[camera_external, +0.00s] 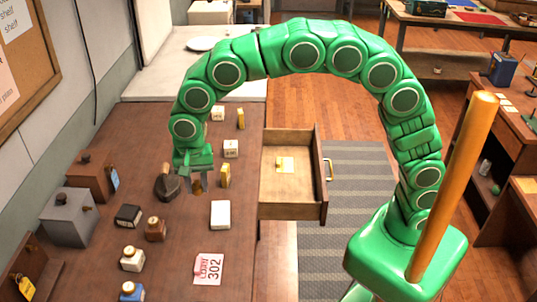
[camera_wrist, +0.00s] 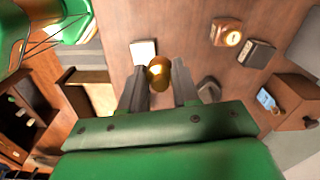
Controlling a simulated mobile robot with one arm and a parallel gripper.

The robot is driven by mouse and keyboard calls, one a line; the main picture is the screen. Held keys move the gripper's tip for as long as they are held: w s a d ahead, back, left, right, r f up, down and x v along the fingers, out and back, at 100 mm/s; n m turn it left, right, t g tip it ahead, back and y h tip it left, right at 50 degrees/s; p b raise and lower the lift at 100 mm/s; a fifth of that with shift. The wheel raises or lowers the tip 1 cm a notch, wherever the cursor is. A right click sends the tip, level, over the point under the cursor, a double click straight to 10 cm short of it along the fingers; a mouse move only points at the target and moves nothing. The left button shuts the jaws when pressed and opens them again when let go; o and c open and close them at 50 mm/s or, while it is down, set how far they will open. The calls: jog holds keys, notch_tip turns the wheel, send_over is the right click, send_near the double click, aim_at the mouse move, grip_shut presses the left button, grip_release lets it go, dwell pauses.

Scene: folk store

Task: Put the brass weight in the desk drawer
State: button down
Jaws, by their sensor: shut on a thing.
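The brass weight (camera_external: 198,184) is between the fingers of my gripper (camera_external: 196,190), over the desk top in the external view. In the wrist view, the gold-coloured weight (camera_wrist: 158,70) shows between the two grey fingers of my gripper (camera_wrist: 160,88). The fingers are shut on it and partly hide it. The desk drawer (camera_external: 292,207) is pulled open, to the right of my gripper. A small yellow item on pale paper (camera_external: 285,163) lies inside it. The drawer also shows at the left of the wrist view (camera_wrist: 69,98).
Small boxes (camera_external: 231,149), a white block (camera_external: 220,215) and a dark rounded object (camera_external: 167,184) stand near my gripper. A tag marked 302 (camera_external: 208,268) lies in front. The drawer's interior is mostly clear.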

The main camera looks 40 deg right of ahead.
jog(key=w+d+m, duration=0.1)
jog(key=w+d, duration=0.5)
jog(key=d, duration=0.6)
jog(key=m, duration=0.3)
send_over(293, 190)
notch_tip(293, 190, down, 23)
jog(key=shift+f, duration=4.85)
jog(key=shift+f, duration=0.1)
jog(key=c, duration=1.2)
grip_release()
jog(key=o, duration=0.4)
